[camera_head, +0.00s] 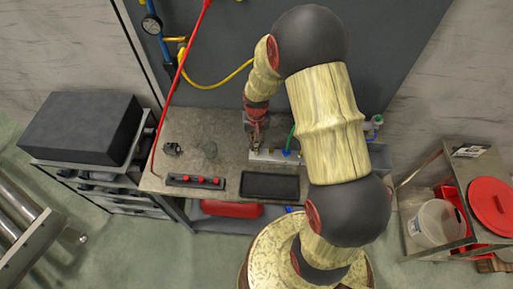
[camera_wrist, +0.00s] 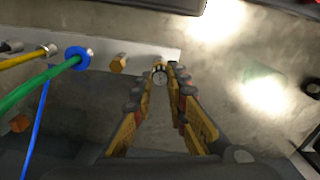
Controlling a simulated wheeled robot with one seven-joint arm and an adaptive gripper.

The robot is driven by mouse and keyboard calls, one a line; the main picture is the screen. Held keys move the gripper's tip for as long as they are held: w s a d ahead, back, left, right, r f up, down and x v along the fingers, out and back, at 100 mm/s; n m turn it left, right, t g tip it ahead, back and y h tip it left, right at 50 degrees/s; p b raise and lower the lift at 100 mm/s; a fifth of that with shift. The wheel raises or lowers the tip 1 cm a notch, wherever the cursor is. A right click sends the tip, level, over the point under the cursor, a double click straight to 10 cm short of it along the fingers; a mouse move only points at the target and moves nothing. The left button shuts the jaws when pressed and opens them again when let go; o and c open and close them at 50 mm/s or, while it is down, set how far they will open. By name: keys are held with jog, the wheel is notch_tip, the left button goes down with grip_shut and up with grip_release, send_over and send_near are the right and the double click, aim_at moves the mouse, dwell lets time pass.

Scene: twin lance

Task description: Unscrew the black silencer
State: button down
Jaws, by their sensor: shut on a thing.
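The pale manifold block (camera_wrist: 140,50) carries a row of fittings in the wrist view. It also shows on the bench in the head view (camera_head: 268,156). My gripper (camera_wrist: 160,78) is shut on a small round fitting (camera_wrist: 160,73) at the block's right end. Its visible end looks grey and pale; I cannot tell whether it is the black silencer. The fingers hide its sides. A brass hex fitting (camera_wrist: 119,63) sits just left of it. In the head view my gripper (camera_head: 256,143) is above the bench, at the block's left end.
A blue-collared fitting (camera_wrist: 77,58) with a green hose (camera_wrist: 40,90) and a yellow hose (camera_wrist: 18,61) lie left of my gripper. A black tray (camera_head: 270,186) and a rack with red parts (camera_head: 195,182) are at the bench (camera_head: 220,160) front.

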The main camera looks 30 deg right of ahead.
jog(key=n, duration=0.5)
jog(key=shift+s+a+f, duration=0.1)
jog(key=shift+s+f, duration=0.05)
jog(key=shift+s, duration=0.1)
jog(key=n, duration=0.4)
jog(key=c, duration=2.1)
grip_release()
jog(key=shift+c, duration=0.2)
jog(key=shift+o, duration=1.2)
jog(key=shift+w, duration=0.15)
